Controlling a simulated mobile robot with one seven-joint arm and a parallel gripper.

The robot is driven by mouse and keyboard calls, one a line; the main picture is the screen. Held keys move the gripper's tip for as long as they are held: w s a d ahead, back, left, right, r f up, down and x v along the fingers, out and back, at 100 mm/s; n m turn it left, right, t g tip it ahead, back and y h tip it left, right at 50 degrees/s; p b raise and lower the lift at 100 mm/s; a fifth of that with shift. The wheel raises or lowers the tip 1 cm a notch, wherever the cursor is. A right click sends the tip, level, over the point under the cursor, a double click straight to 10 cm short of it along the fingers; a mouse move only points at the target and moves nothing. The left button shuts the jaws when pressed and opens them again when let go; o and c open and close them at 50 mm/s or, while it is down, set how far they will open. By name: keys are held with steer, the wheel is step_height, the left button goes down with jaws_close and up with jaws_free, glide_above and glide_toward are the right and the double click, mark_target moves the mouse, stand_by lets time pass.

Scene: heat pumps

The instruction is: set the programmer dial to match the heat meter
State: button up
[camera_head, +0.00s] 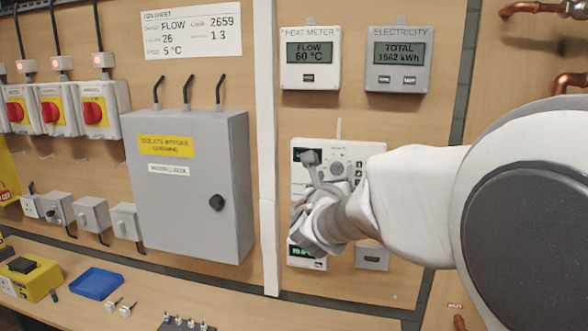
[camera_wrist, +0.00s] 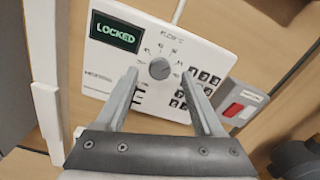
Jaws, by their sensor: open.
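The heat meter (camera_head: 310,55) on the board reads FLOW 60 °C. The white programmer (camera_head: 352,152) is below it, partly covered by my arm. In the wrist view the programmer's screen (camera_wrist: 115,33) reads LOCKED. Its round grey dial (camera_wrist: 160,68) has small marks around it, too small to read, and I cannot tell its setting. The dial also shows in the head view (camera_head: 338,168). My gripper (camera_wrist: 160,75) is open and empty, with one finger on each side of the dial in the picture. I cannot tell whether the fingers touch the panel.
A numbered keypad (camera_wrist: 203,83) lies right of the dial. A grey box with a red switch (camera_wrist: 238,106) is farther right. The electricity meter (camera_head: 400,58) hangs right of the heat meter. A job sheet (camera_head: 190,30) shows code 2659. A grey cabinet (camera_head: 185,205) stands left.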

mark_target(337, 168)
steer(key=shift+x, duration=1.15)
steer(key=shift+c, duration=0.2)
jaws_close()
